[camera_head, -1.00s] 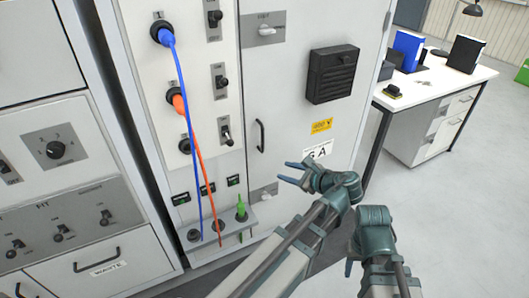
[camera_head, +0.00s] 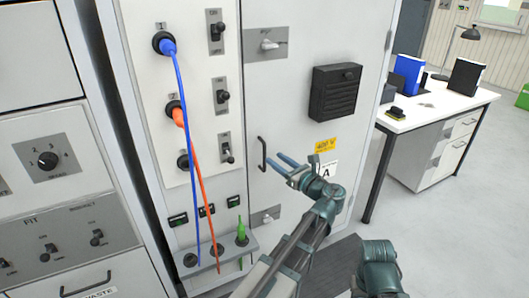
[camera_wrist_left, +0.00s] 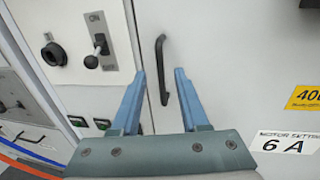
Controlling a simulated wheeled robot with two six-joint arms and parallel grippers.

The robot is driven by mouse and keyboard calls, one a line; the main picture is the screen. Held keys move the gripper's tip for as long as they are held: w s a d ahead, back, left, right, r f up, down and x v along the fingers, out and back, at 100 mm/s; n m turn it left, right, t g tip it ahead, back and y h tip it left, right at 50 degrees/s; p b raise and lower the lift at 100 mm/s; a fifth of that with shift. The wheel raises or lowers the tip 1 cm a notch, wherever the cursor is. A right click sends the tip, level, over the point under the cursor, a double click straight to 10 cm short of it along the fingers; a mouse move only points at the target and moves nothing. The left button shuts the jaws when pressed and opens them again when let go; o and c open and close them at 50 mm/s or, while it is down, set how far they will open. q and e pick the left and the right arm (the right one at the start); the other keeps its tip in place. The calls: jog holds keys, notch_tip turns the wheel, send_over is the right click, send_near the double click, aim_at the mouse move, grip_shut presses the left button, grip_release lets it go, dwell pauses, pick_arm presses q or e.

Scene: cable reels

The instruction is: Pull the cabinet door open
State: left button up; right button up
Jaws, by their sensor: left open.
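The cabinet door (camera_head: 295,110) is a tall light-grey panel and looks shut. Its black bar handle (camera_head: 262,154) stands upright near the door's left edge. My left gripper (camera_head: 281,166) is open, its blue fingers pointing at the handle from the right, apart from it. In the left wrist view the handle (camera_wrist_left: 162,70) shows ahead and between the lines of the two open fingers (camera_wrist_left: 160,85), with nothing held. Two grey turn latches, an upper one (camera_head: 267,44) and a lower one (camera_head: 265,217), sit on the door. My right arm shows at the lower right, but its fingers are not visible.
Blue (camera_head: 182,90) and orange (camera_head: 190,150) cables hang left of the door to a small shelf (camera_head: 220,254). A black vented box (camera_head: 334,90) is on the door. A white desk (camera_head: 440,105) stands to the right, with open floor before it.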

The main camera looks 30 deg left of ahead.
pick_arm(q)
send_over(265, 171)
jog(key=shift+w+a, duration=0.25)
grip_shut()
jog(key=shift+d, duration=0.1)
dwell(1.4)
